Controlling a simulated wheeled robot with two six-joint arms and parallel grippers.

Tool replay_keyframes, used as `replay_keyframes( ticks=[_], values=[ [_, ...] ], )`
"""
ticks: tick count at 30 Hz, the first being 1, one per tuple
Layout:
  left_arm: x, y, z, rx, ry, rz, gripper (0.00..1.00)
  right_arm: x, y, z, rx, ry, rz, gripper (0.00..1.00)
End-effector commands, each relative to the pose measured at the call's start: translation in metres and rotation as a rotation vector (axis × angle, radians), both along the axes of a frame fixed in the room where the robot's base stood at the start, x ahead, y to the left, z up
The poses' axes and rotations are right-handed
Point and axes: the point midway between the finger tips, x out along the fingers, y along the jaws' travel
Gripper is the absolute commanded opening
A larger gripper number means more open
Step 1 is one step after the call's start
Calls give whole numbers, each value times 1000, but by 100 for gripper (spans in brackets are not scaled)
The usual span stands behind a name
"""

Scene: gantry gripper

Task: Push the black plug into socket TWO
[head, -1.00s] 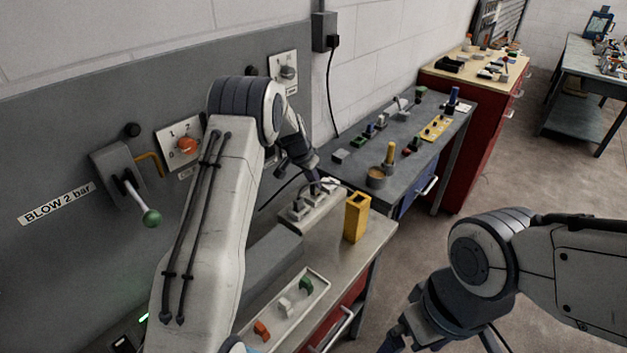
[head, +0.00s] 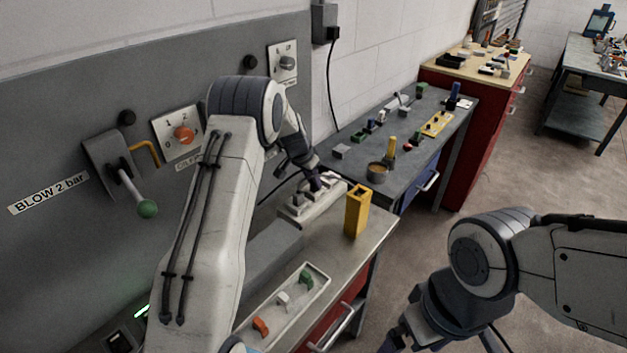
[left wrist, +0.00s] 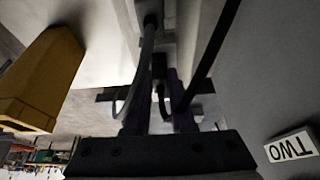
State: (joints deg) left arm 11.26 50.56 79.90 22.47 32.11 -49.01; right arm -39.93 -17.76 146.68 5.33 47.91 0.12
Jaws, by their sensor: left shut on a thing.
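My left gripper (head: 318,181) is over the far end of the pale socket strip (head: 292,217) at the back of the near bench. It is shut, with its two dark fingers (left wrist: 160,105) close together in the left wrist view. The black plug in its grip is mostly hidden by the fingers and wrist, and I cannot tell whether it touches a socket. A white label reading TWO (left wrist: 291,147) shows upside down at the right of the left wrist view. My right gripper is cut off at the bottom edge (head: 396,340) of the head view; its jaws are unclear.
A yellow hollow block (head: 357,212) stands on the bench right of the strip and at left in the wrist view (left wrist: 40,85). A tray (head: 249,338) with orange, white and green pieces lies nearer. A lever with a green knob (head: 148,209) is on the wall panel.

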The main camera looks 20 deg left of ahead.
Motion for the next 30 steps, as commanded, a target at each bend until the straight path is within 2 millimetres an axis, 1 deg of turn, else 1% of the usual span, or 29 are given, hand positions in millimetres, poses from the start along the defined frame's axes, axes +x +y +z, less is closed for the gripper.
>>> replay_keyframes(
  ticks=[2, 3, 4, 5, 14, 17, 20, 27, 30],
  values=[
    [0, 0, -3, 0, -1, 0, 0, 0, 0, -3, 0, 0, 0, 100],
    [0, 0, -1, 0, -1, 0, 38, 0, 0, -2, 0, 0, 0, 100],
    [0, 0, -1, 0, -1, 0, 49, 0, 0, -1, 0, 0, 0, 100],
    [0, 0, -1, 0, -1, 0, 58, 0, 0, -1, 0, 0, 0, 100],
    [0, 0, -1, 0, 0, 0, 58, 0, 0, -1, 0, 0, 2, 100],
    [-2, 1, 4, 0, -2, 0, 58, 0, 0, -4, 0, 0, 3, 100],
    [-6, 3, 17, 1, -4, 0, 58, 0, 0, -9, 0, 0, 3, 100],
    [-24, 10, 61, 1, -5, 1, 58, 0, 0, -22, 0, 0, 3, 100],
    [-30, 12, 76, 0, -3, 2, 58, 0, 0, -25, 0, 0, 3, 100]
  ],
)
